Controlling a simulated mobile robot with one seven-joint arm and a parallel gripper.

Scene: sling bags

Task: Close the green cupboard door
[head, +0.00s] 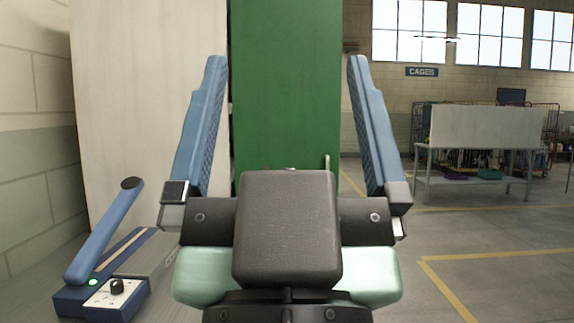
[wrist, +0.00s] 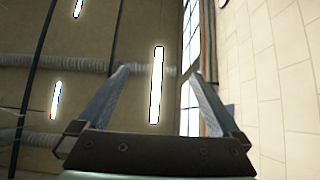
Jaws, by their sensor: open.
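The green cupboard door (head: 286,110) stands upright in the middle of the head view, beside a pale grey-white panel (head: 140,100) on its left. A small upright handle (head: 327,170) shows near its right edge, low down. How far the door is swung open I cannot tell. My gripper (head: 284,62) is open and empty, its two blue fingers spread wide and pointing up in front of the door. My own wrist hides the door's lower part. In the wrist view the open fingers (wrist: 158,73) show against ceiling and wall, with no door visible.
A blue sealing device (head: 105,270) with a raised lever and a dial sits on a grey surface at lower left. A metal table (head: 475,182) and wire cages (head: 548,125) stand far back right. The floor on the right, with yellow lines, is clear.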

